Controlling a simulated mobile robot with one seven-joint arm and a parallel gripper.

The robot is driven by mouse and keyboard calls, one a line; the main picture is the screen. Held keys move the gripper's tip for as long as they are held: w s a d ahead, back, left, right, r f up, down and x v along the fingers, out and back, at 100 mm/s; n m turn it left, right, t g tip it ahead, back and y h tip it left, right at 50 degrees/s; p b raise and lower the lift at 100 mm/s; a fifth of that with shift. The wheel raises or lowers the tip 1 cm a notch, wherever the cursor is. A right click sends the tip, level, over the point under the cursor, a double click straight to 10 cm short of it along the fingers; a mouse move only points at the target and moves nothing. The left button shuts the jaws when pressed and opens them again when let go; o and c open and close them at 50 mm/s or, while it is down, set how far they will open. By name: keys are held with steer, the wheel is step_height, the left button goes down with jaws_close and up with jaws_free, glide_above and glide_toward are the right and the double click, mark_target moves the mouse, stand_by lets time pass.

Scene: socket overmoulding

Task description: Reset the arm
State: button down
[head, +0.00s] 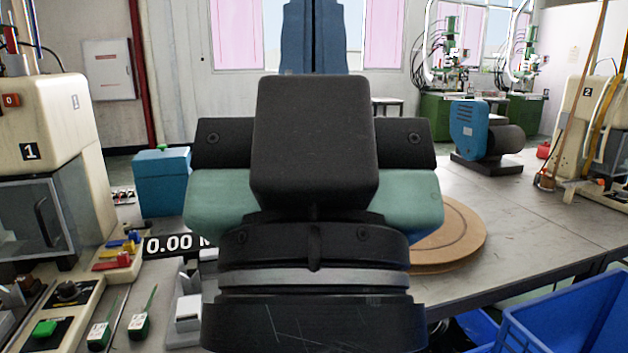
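My gripper (314,150) fills the middle of the head view, close to the camera. I see a dark block, a teal body and black round collars below it. No fingertips can be made out, so I cannot tell whether it is open or shut. No held object shows. The arm end hides the middle of the grey workbench (520,215) behind it.
Machine 1 (40,150) stands at left, with green-handled tools (140,322) and a partly hidden 0.00 display (175,243) nearby. A round brown board (455,235), a blue-and-black motor (485,130) and machine 2 (600,120) are at right. Blue crates (575,315) stand front right.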

step_height(320, 180, up, 24)
steer(key=p, duration=2.2)
